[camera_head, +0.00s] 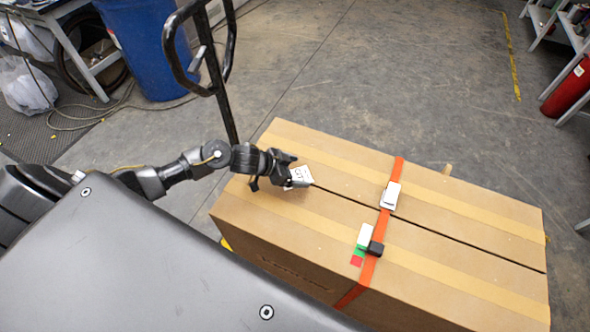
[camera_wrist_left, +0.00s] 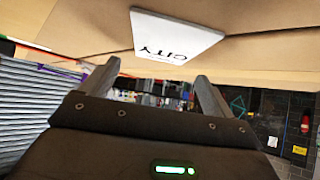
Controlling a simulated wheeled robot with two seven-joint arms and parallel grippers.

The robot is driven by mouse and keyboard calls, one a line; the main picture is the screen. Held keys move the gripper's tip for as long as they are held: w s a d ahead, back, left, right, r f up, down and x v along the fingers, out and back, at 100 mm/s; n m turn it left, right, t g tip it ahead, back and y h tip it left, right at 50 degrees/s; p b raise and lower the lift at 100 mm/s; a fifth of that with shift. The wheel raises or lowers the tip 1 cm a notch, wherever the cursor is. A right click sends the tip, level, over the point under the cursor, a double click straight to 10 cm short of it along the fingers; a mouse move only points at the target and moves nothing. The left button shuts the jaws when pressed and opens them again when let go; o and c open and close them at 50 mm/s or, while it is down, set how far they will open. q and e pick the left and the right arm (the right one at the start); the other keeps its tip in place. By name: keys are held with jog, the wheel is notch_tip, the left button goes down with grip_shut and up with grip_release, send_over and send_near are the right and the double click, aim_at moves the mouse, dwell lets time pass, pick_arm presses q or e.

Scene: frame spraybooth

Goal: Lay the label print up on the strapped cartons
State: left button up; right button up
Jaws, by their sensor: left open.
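The label print, a small white card with dark lettering (camera_head: 301,175), lies on top of the strapped cartons (camera_head: 460,205), at the left end of the dark seam between them. In the left wrist view the label print (camera_wrist_left: 172,38) reads "CITY" and appears flat against the brown cardboard. My left gripper (camera_head: 284,176) is beside the card's left edge and partly covers it in the head view. In the left wrist view its two fingers (camera_wrist_left: 155,82) are apart, with nothing between them and the card beyond their tips. My right gripper is not in view.
An orange strap (camera_head: 385,222) crosses the cartons, with a pale buckle (camera_head: 391,196), a black block (camera_head: 375,248) and coloured tags (camera_head: 359,254). A black handle frame (camera_head: 226,100) rises behind my left arm. A blue barrel (camera_head: 145,45) stands at the back left.

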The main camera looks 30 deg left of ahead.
pick_arm(q)
jog(key=b+v, duration=0.1)
jog(key=v, duration=0.9)
jog(key=shift+s+a+r, duration=0.2)
jog(key=shift+s, duration=0.05)
dwell(0.5)
